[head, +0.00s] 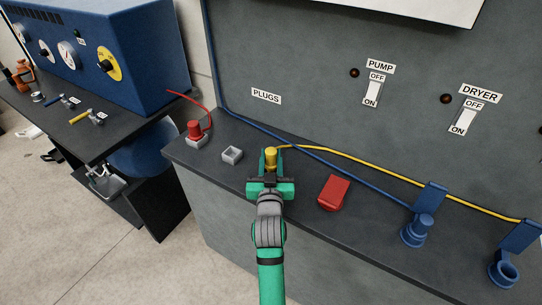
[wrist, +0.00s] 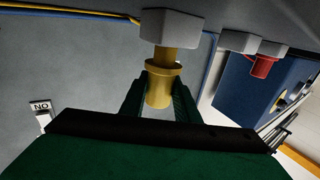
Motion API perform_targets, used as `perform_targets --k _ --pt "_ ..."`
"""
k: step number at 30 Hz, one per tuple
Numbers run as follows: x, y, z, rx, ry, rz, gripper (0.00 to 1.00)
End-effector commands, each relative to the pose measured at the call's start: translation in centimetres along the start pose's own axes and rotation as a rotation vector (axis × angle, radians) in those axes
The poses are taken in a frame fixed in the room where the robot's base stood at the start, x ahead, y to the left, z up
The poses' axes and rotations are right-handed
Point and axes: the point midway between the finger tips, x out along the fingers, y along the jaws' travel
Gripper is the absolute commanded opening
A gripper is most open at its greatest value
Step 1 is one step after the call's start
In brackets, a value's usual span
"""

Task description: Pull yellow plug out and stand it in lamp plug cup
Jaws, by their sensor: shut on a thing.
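The yellow plug (head: 271,157) is upright between the fingers of my gripper (head: 270,168) on the dark bench top. In the wrist view, my gripper (wrist: 160,98) is shut on the yellow plug (wrist: 160,82), and the plug's other end meets a pale grey socket block (wrist: 172,26). I cannot tell how deep it sits. A yellow cable (head: 350,156) runs from the plug to the right. An empty blue cup (head: 503,273) is at the bench's right front. A second blue cup (head: 413,238) holds a blue plug (head: 423,222). No lamp label is readable on either cup.
An empty grey socket (head: 232,155) and a red plug (head: 194,130) in its socket are left of my gripper. A red block (head: 333,193) lies close on the right. A blue cable (head: 310,152) crosses behind. The panel (head: 300,60) rises at the back.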

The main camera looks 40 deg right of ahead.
Motion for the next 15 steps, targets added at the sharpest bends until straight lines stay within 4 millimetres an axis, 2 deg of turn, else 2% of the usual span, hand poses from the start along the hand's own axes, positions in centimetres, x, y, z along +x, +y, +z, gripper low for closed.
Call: perform_targets --k 15 --pt "0.0 0.0 1.1 -0.001 0.0 0.0 0.04"
